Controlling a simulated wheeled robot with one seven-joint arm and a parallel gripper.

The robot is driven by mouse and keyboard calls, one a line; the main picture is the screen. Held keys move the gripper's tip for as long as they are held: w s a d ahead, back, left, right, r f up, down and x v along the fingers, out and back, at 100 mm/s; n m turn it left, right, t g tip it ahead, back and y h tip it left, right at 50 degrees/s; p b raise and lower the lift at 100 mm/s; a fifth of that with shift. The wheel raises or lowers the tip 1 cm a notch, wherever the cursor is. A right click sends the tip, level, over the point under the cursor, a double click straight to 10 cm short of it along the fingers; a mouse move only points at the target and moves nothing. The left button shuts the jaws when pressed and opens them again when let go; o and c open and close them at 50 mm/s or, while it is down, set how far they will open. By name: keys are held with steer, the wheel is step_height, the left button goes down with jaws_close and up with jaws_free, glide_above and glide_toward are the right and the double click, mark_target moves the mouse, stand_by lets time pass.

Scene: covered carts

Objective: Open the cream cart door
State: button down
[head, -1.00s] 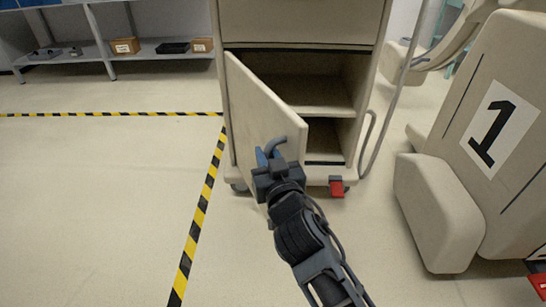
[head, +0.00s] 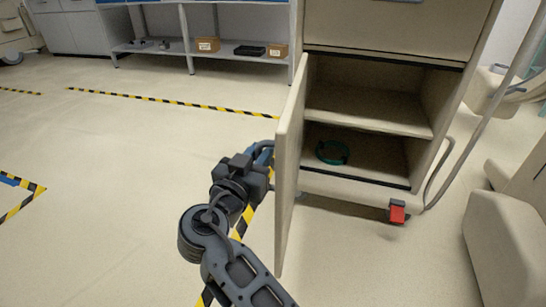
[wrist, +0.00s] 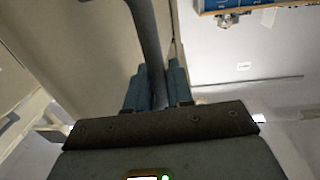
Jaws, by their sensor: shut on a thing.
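The cream cart (head: 390,25) stands at the right of the head view. Its lower door (head: 288,165) is hinged on the left and stands wide open, seen nearly edge-on, with the shelved compartment (head: 365,105) exposed. My gripper (head: 262,158) is at the door's outer face, left of the door. In the wrist view, my gripper (wrist: 157,90) has its blue fingers shut around the dark curved door handle (wrist: 148,45). In the head view the handle is mostly hidden by the gripper and door edge.
A teal ring-shaped thing (head: 332,152) lies on the compartment's bottom shelf. A red pedal (head: 397,212) is at the cart's base. Another cream piece of equipment (head: 510,240) is at the right. Striped tape (head: 170,101) marks the floor, which is clear at left.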

steer(key=shift+a+f, duration=0.2)
steer(key=shift+a, duration=0.15)
steer(key=shift+a, duration=0.1)
steer(key=c, duration=1.2)
jaws_free()
steer(key=shift+c, duration=0.2)
steer(key=shift+o, duration=0.3)
steer(key=shift+r, duration=0.1)
steer(key=p+v, duration=0.2)
steer(key=v, duration=0.5)
steer(key=shift+s+a, duration=0.25)
steer(key=shift+s, duration=0.1)
